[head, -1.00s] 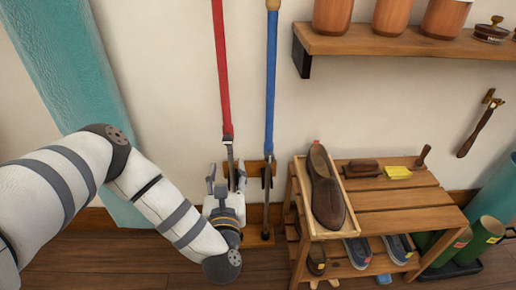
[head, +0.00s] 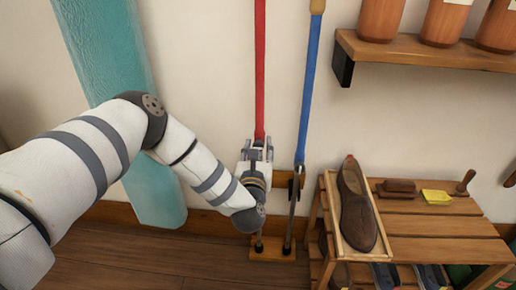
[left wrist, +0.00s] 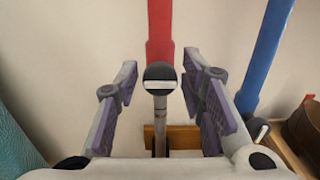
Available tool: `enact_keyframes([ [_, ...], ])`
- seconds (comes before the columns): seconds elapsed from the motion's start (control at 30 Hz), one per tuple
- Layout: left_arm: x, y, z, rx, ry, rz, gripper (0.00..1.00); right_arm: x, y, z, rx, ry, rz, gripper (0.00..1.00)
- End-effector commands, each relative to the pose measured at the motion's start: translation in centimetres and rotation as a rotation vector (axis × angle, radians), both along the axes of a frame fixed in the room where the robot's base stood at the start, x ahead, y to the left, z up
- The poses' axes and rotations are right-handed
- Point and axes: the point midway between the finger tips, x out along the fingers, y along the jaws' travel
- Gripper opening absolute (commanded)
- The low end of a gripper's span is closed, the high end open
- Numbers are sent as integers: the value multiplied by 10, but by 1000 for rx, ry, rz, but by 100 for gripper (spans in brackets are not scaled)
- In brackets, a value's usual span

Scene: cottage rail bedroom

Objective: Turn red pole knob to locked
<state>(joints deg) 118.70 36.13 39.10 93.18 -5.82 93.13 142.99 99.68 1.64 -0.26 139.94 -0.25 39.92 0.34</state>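The red pole (head: 260,75) stands upright against the wall, left of the blue pole (head: 309,90). In the left wrist view the red pole (left wrist: 160,25) meets a dark round knob with a pale bar (left wrist: 161,80) on a grey shaft. The bar lies level across the knob. My left gripper (head: 258,150) is at the lower end of the red pole. In the left wrist view its fingers (left wrist: 160,95) are apart, one on each side of the knob, with gaps between pads and knob. My right gripper is not in view.
The poles stand in a wooden base (head: 272,252) on the floor. The blue pole is close to the right of my left gripper. A slatted shoe bench (head: 420,222) with a brown shoe (head: 357,210) stands to the right, below a wall shelf (head: 430,52). A teal panel (head: 115,60) is at left.

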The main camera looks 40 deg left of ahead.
Motion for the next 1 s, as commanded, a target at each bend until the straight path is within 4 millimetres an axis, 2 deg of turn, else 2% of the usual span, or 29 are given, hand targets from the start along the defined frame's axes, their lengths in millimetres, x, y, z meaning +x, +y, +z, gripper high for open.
enact_keyframes([
  [0.03,0,0,0,0,0,0,18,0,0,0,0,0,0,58],
  [0.1,0,0,0,0,0,0,2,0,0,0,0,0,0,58],
  [0.13,0,0,0,0,0,0,0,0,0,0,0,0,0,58],
  [0.57,0,-1,0,69,42,-1,0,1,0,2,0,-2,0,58],
  [1.0,1,-2,1,391,238,0,0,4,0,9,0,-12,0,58],
])
